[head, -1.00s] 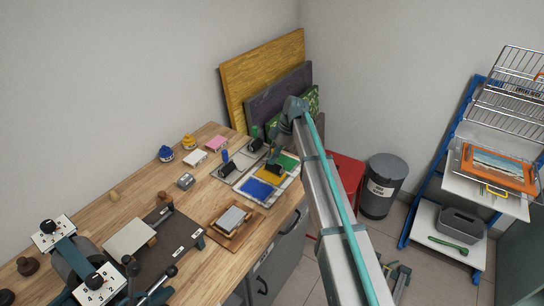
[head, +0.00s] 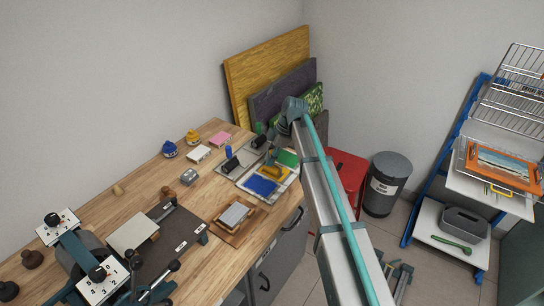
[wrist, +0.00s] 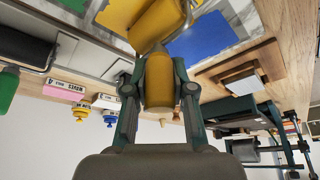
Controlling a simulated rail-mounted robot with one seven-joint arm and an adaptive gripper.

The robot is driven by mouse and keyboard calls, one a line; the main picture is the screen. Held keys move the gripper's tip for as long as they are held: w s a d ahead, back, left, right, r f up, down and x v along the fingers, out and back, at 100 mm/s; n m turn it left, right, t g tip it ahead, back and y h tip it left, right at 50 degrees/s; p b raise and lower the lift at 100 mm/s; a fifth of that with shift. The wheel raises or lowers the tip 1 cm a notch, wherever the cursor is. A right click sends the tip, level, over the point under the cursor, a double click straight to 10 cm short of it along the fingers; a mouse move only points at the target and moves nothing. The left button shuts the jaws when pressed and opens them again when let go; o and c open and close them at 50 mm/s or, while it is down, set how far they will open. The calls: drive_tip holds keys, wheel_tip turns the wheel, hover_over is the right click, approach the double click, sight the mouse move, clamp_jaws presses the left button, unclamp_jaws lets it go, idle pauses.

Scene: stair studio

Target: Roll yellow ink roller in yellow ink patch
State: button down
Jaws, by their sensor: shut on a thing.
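The yellow ink roller has a yellow handle (wrist: 160,78) and a yellow drum (wrist: 155,22) in a metal frame. My gripper (wrist: 160,88) is shut on the handle, one finger on each side. The drum is over the yellow ink patch (wrist: 113,14), which shows beside it at the top of the wrist view. I cannot tell whether the drum touches the ink. In the head view the yellow ink patch (head: 277,174) lies on the tray between the blue patch (head: 262,186) and the green patch (head: 288,158). My gripper and arm partly cover that area.
A black roller (head: 231,164) with a blue handle lies left of the ink patches. A wooden board with a pale block (head: 235,214) sits in front. Blue and yellow pots (head: 169,149) stand farther left. The press (head: 70,253) fills the table's near left.

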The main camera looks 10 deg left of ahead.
drive_tip(key=shift+s+a, duration=0.15)
drive_tip(key=shift+s, duration=0.2)
drive_tip(key=shift+w, duration=0.1)
drive_tip(key=shift+w+d, duration=0.35)
drive_tip(key=shift+w, duration=0.25)
drive_tip(key=shift+w+d, duration=0.3)
drive_tip(key=shift+w, duration=0.35)
drive_tip(key=shift+w+d, duration=0.35)
drive_tip(key=shift+w, duration=0.25)
drive_tip(key=shift+s, duration=0.15)
drive_tip(key=shift+s+a+b, duration=0.2)
drive_tip(key=shift+s+a, duration=0.35)
drive_tip(key=shift+s, duration=0.35)
drive_tip(key=shift+s+a+b, duration=0.2)
drive_tip(key=shift+s+a, duration=0.3)
drive_tip(key=shift+s, duration=0.4)
drive_tip(key=shift+r, duration=0.15)
wheel_tip(320, 180, up, 7)
drive_tip(key=p, duration=0.2)
drive_tip(key=shift+p, duration=0.35)
